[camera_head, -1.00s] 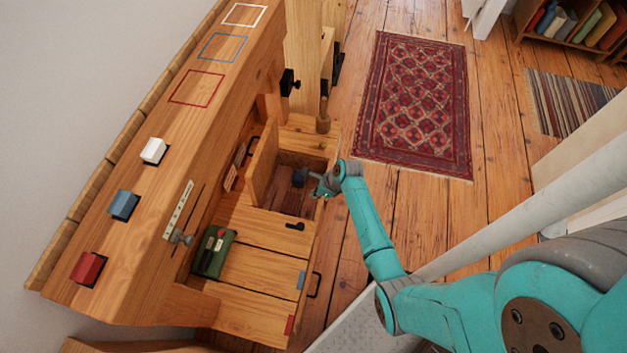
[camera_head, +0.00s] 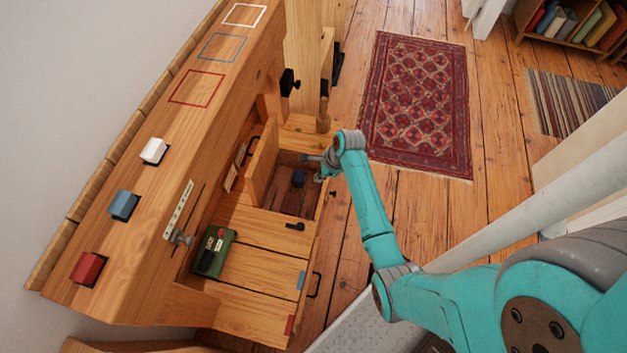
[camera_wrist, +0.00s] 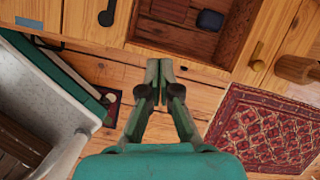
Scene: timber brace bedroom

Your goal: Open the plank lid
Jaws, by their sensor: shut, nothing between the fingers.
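The plank lid (camera_head: 262,162) stands raised, nearly upright, along the left side of an open compartment (camera_head: 315,197) in the wooden bench. A dark blue block (camera_head: 298,178) lies inside on the reddish-brown floor; it also shows in the wrist view (camera_wrist: 210,20). My gripper (camera_head: 308,158) is at the far right part of the compartment, apart from the lid. In the wrist view, my gripper's fingers (camera_wrist: 159,65) are together and empty, near the compartment's front edge. The lid does not show clearly in the wrist view.
A black latch-like handle (camera_head: 295,226) lies on the plank beside the opening. A green box (camera_head: 214,250) sits on the bench. White, blue and red blocks line the upper ledge. A wooden peg (camera_head: 323,122) stands behind the compartment. A red rug (camera_head: 415,105) covers open floor at right.

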